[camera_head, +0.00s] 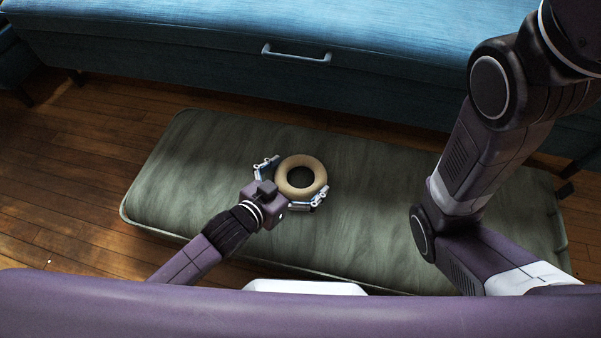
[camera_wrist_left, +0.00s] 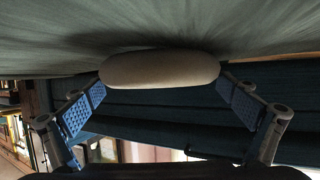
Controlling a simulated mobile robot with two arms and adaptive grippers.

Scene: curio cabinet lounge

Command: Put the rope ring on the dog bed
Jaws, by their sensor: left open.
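The rope ring (camera_head: 301,161) is a thick tan ring lying flat on the dog bed (camera_head: 190,150), a long grey-green cushion on the floor. My left gripper (camera_head: 290,183) is open around the near side of the ring, one finger at its left and one at its lower right. In the left wrist view the ring (camera_wrist_left: 160,69) shows edge-on between the two spread fingers (camera_wrist_left: 160,108), against the bed's surface (camera_wrist_left: 60,45).
A blue upholstered bench (camera_head: 200,50) with a metal handle (camera_head: 297,54) stands just behind the bed. Wooden floor (camera_head: 60,190) is clear to the left. My right arm covers part of the bed's right side.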

